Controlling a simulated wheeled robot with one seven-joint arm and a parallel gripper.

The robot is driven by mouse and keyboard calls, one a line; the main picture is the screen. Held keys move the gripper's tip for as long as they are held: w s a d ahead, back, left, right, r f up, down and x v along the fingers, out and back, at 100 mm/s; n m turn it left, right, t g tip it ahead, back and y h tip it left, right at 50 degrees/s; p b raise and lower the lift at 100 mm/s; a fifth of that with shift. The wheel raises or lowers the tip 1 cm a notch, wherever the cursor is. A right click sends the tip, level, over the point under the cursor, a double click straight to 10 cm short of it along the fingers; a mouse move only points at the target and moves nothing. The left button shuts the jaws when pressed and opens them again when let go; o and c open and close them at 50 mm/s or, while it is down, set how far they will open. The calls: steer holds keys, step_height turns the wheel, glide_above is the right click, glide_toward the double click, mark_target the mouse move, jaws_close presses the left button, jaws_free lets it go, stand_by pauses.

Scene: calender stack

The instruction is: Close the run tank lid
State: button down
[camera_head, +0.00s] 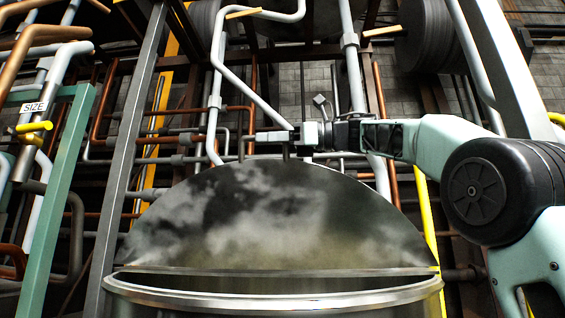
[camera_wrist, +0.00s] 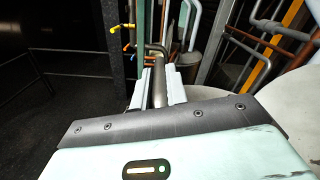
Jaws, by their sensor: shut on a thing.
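The run tank (camera_head: 280,299) is a round metal vessel at the bottom centre of the head view. Its lid (camera_head: 270,215), a shiny half-round plate, stands raised and steep above the rim, hinged along a straight bar across the tank. A dark gap shows between this bar and the front rim. My gripper (camera_head: 280,137) is at the lid's top edge, reaching in from the right. In the wrist view its two pale fingers (camera_wrist: 161,88) are closed on a grey bar, the lid handle (camera_wrist: 158,90). The handle's lower end is hidden behind my gripper body.
Pipes and steel posts (camera_head: 130,150) crowd the space behind and left of the tank. A yellow post (camera_head: 428,215) is close to the lid's right side.

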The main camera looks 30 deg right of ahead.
steer(key=s+a+f+n+b, duration=0.5)
steer(key=s+f+b, duration=0.35)
steer(key=b, duration=0.65)
steer(key=s+a+f+n+b, duration=0.55)
steer(key=s+f+b, duration=0.35)
steer(key=b, duration=0.5)
steer(key=shift+a+f+n+b, duration=0.25)
steer(key=shift+f+n+b, duration=0.25)
steer(key=shift+f+b, duration=1.5)
steer(key=shift+a+f+n+b, duration=0.2)
steer(key=shift+f+n+b, duration=0.35)
steer(key=shift+f+b, duration=1.45)
steer(key=shift+a+f+n+b, duration=0.25)
steer(key=shift+f+n+b, duration=0.25)
steer(key=shift+f+b, duration=1.45)
steer(key=shift+f, duration=0.25)
steer(key=c, duration=1.4)
jaws_free()
steer(key=shift+c, duration=0.2)
steer(key=shift+o, duration=0.2)
steer(key=shift+r, duration=0.1)
steer(key=shift+s+r, duration=0.1)
